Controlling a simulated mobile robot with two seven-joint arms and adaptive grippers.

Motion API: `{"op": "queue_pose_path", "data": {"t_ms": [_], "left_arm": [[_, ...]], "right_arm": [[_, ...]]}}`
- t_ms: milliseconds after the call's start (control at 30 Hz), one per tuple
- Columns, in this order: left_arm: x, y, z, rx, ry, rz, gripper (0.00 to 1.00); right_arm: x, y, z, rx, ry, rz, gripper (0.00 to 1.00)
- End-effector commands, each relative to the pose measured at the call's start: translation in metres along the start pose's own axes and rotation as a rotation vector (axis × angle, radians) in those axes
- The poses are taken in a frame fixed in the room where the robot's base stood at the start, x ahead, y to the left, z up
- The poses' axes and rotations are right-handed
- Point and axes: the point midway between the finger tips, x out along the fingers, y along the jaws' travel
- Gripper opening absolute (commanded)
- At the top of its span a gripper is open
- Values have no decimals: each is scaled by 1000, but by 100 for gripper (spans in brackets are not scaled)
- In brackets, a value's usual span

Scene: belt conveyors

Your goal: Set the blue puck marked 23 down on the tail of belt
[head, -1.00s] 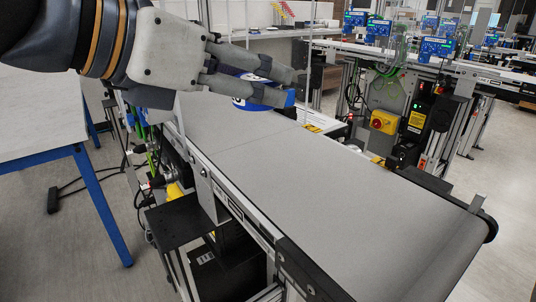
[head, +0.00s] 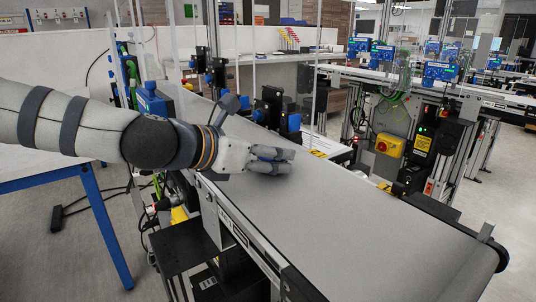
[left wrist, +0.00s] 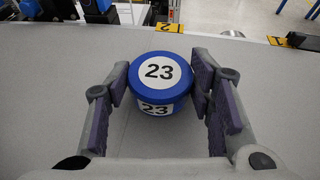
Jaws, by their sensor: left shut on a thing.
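The blue puck marked 23 (left wrist: 160,82) shows in the left wrist view with a white label on its top and another on its side. It sits between the two fingers of my left gripper (left wrist: 160,90), which is shut on it. In the head view my left gripper (head: 274,160) is low over the grey belt (head: 355,225), and the puck is hidden there by the fingers. I cannot tell whether the puck touches the belt. My right gripper is not in view.
Blue and black devices (head: 270,108) stand along the belt's far part. A white table (head: 40,165) is at the left. The belt ahead of the gripper is clear.

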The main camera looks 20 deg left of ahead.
Motion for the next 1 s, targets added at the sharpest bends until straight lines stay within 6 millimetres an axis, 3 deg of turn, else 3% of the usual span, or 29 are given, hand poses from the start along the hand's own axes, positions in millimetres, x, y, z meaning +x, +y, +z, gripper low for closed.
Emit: {"op": "queue_pose_path", "data": {"t_ms": [367, 400, 500, 867, 1000], "left_arm": [[2, 0, -5, 0, -2, 1, 15], [2, 0, -5, 1, -2, 1, 51], [2, 0, -4, 2, -3, 1, 68], [-2, -1, 2, 5, -7, 2, 68], [-24, 0, 2, 2, -10, 2, 68]], "right_arm": [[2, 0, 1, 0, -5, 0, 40], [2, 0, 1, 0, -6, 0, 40], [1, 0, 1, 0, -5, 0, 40], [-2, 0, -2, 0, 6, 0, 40], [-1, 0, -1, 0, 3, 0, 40]]}}
